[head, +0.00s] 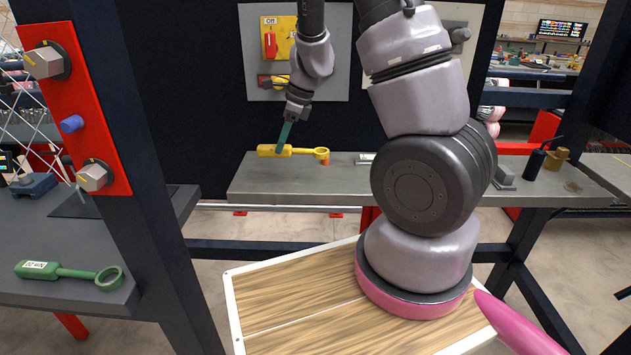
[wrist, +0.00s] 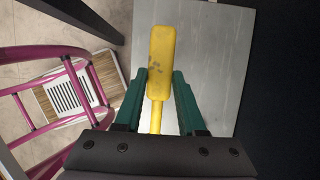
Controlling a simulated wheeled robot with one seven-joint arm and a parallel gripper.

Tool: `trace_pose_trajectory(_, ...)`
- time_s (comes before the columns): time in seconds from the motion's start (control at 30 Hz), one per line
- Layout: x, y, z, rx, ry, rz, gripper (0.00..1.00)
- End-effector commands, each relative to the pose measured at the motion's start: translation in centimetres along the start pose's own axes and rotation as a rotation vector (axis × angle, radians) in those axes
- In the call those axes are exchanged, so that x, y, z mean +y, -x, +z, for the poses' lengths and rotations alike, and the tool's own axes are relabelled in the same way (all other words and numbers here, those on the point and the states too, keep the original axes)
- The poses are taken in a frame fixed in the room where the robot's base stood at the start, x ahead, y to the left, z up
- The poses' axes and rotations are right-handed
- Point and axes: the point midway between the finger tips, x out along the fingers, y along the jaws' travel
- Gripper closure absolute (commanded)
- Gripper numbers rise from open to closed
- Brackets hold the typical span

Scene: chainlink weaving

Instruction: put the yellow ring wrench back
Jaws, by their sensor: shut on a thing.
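The yellow ring wrench (head: 303,152) lies along the left part of the grey bench, its handle to the left and its ring to the right, by a small orange peg. My gripper (head: 284,149) reaches down to its handle from above. In the wrist view the wrench handle (wrist: 160,65) runs between my green fingers (wrist: 160,88), which are shut on it. The ring end is hidden behind the gripper body in the wrist view. I cannot tell whether the wrench is touching the bench.
A green ring wrench (head: 68,272) lies on a dark bench at the left. A red panel with bolts (head: 82,110) stands on the left post. The grey bench (head: 255,186) also holds a dark bottle (head: 535,162) and a brass cup (head: 556,160) at right.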

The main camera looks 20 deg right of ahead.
Motion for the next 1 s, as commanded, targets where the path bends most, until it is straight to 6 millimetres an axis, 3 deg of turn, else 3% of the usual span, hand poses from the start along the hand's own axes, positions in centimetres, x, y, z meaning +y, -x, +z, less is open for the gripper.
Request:
trace_pose_trajectory(0.13,0.2,0.2,1.0,-0.023,-0.035,-0.015,1.00)
trace_pose_trajectory(0.47,0.2,-0.1,0.9,-0.023,-0.040,-0.016,1.00)
trace_pose_trajectory(0.7,0.2,-3.9,-0.7,-0.020,-0.042,-0.014,1.00)
trace_pose_trajectory(1.0,0.2,-7.2,-2.0,-0.019,-0.040,-0.014,1.00)
